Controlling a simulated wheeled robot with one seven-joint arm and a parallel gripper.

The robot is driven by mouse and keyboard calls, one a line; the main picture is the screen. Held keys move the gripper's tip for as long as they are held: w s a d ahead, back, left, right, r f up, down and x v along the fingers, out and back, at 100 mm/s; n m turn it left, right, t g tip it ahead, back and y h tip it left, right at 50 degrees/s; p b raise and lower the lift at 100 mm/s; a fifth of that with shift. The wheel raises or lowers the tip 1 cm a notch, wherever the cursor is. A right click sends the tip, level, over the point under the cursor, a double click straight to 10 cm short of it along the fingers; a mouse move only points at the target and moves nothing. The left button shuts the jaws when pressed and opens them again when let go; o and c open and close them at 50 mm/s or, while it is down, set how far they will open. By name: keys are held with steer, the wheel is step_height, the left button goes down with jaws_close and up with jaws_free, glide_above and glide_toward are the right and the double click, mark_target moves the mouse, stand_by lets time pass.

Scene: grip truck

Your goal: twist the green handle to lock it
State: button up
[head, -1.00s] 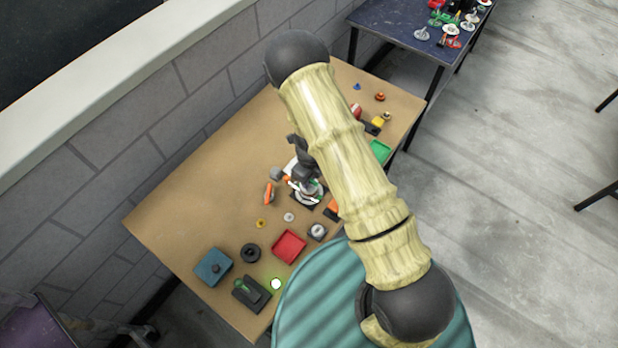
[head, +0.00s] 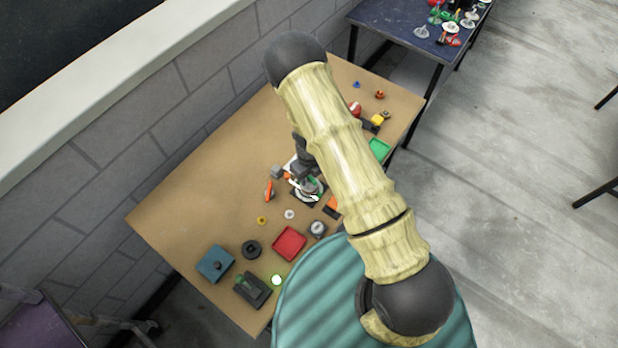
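A dark block (head: 252,290) lies near the front edge of the brown table, with a small green piece (head: 240,282) on it that looks like a handle. My gripper (head: 309,181) is farther back, pointing down at a round white and grey fixture (head: 310,190) on a dark base with small green and orange parts. My arm covers part of this spot. The fingers are too small and hidden to show whether they are open or touching anything.
A red tray (head: 290,243), a blue box (head: 215,264), a black ring (head: 251,250) and an orange piece (head: 269,191) lie nearby. A green tray (head: 379,149) is at the right. The table's left back area is clear, beside a grey wall.

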steer(key=shift+r+p, duration=3.55)
steer(key=shift+r, duration=0.25)
steer(key=shift+w+r+n+b, duration=0.1)
steer(key=shift+r+n+b, duration=0.2)
steer(key=shift+b, duration=0.05)
steer(key=s+d+r+n+t+y+b, duration=0.15)
steer(key=d+r+n+b, duration=0.4)
steer(key=r+n, duration=0.7)
steer(key=s+d+r+n+b, duration=0.3)
steer(key=s+d+n, duration=0.1)
steer(key=n, duration=0.3)
steer(key=s+d+r+n+t+h+b, duration=0.1)
steer(key=s+d+r+n+b, duration=0.2)
steer(key=s+n, duration=0.4)
steer(key=shift+d+r+n, duration=0.45)
steer(key=shift+d+n, duration=0.05)
steer(key=shift+n, duration=0.05)
